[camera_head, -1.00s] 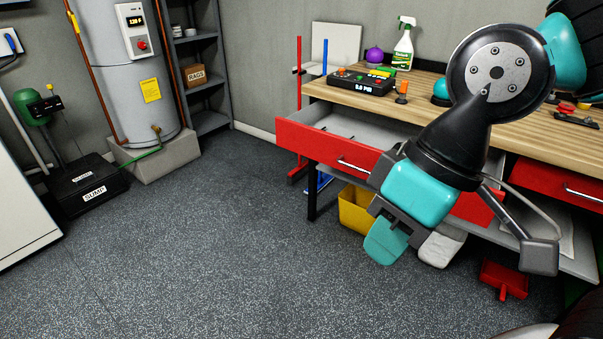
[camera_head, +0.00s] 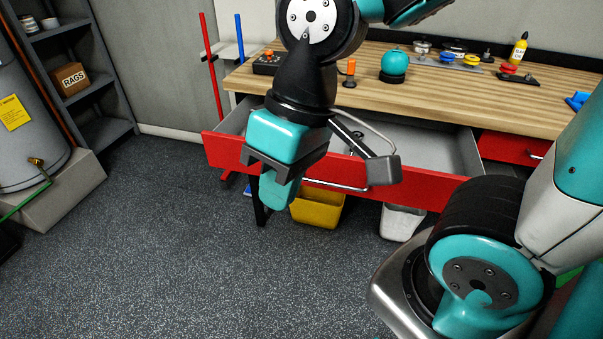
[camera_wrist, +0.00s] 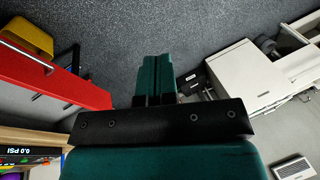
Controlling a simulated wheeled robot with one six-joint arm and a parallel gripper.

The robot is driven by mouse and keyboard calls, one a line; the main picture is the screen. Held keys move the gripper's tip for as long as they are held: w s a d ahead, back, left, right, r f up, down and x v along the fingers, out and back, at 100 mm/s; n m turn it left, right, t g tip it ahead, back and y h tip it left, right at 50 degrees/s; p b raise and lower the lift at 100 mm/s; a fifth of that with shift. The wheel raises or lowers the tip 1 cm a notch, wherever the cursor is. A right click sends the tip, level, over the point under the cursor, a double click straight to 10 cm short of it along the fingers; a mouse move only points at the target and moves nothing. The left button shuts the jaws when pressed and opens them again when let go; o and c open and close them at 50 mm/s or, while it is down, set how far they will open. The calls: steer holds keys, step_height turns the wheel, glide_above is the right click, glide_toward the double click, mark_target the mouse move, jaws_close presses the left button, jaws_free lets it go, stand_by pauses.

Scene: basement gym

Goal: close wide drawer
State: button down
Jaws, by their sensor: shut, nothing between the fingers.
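The wide drawer (camera_head: 222,152) has a red front and stands pulled out from under the workbench in the head view. Its grey inside shows, and its bar handle (camera_head: 345,187) is partly behind my gripper. My gripper (camera_head: 275,198) is shut and empty, pointing down in front of the left part of the drawer front. I cannot tell whether it touches the drawer. In the wrist view the shut fingers (camera_wrist: 157,78) lie over the floor, and the red drawer front (camera_wrist: 70,88) is to their left, apart from them in the picture.
The wooden workbench (camera_head: 440,98) carries a teal round object (camera_head: 394,64), an orange-topped tool (camera_head: 350,72) and a yellow bottle (camera_head: 518,48). A yellow bin (camera_head: 318,208) and a white bin (camera_head: 402,222) stand below. A second red drawer (camera_head: 510,148) is at right. Floor at left is clear.

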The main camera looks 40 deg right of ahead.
steer(key=w+d+f+m+h, duration=0.4)
steer(key=w+f+m, duration=0.3)
steer(key=m, duration=0.4)
steer(key=w+d+f+m+h, duration=0.3)
steer(key=w+f+m, duration=0.35)
steer(key=m, duration=0.45)
steer(key=w+d+f+m+h+p, duration=0.1)
steer(key=w+d+f+m+h, duration=0.1)
steer(key=d+f+m, duration=0.3)
steer(key=w+d+f+m+h+p, duration=0.1)
steer(key=w+d+f+m+h, duration=0.1)
steer(key=d+f+m, duration=0.2)
steer(key=d+f, duration=0.3)
steer(key=d, duration=0.2)
steer(key=shift+w+f+m+h+p, duration=0.3)
steer(key=shift+f+m, duration=0.05)
steer(key=shift+m, duration=0.05)
steer(key=shift+w, duration=0.1)
